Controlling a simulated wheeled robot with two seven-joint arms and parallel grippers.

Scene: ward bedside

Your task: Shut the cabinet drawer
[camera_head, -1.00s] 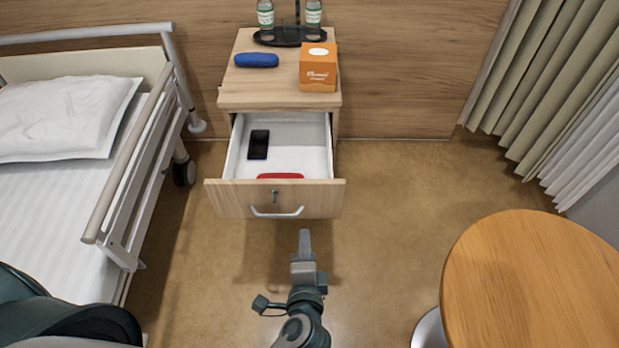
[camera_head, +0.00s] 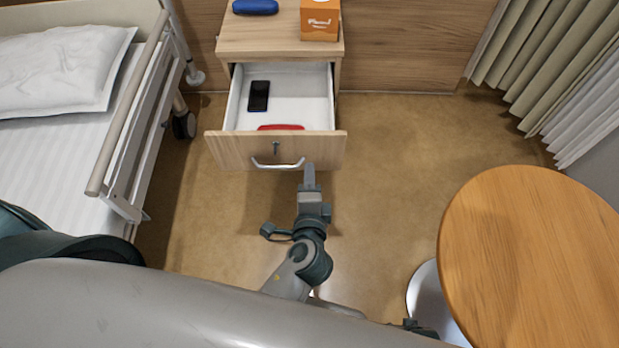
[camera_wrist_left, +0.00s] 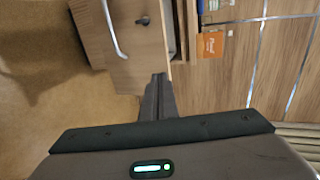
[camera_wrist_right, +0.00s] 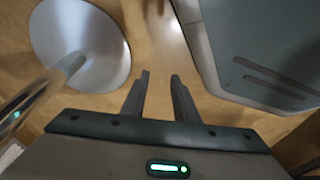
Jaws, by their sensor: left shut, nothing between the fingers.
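The cabinet drawer (camera_head: 240,150) is pulled out of the wooden bedside cabinet (camera_head: 280,47), its white inside showing. Its front has a metal handle (camera_head: 277,165) and a lock. My left gripper (camera_head: 310,172) is shut and empty, its tips at the lower right part of the drawer front, right of the handle. In the left wrist view the fingertips (camera_wrist_left: 158,80) lie by the edge of the drawer front (camera_wrist_left: 140,62); I cannot tell whether they touch. My right gripper (camera_wrist_right: 159,76) is open and empty over the floor in the right wrist view.
A black phone (camera_head: 259,96) and a red item (camera_head: 281,127) lie in the drawer. A blue case (camera_head: 255,6) and an orange box (camera_head: 320,20) stand on the cabinet. The bed (camera_head: 60,160) is at left, a round table (camera_head: 540,260) at right. Floor between is clear.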

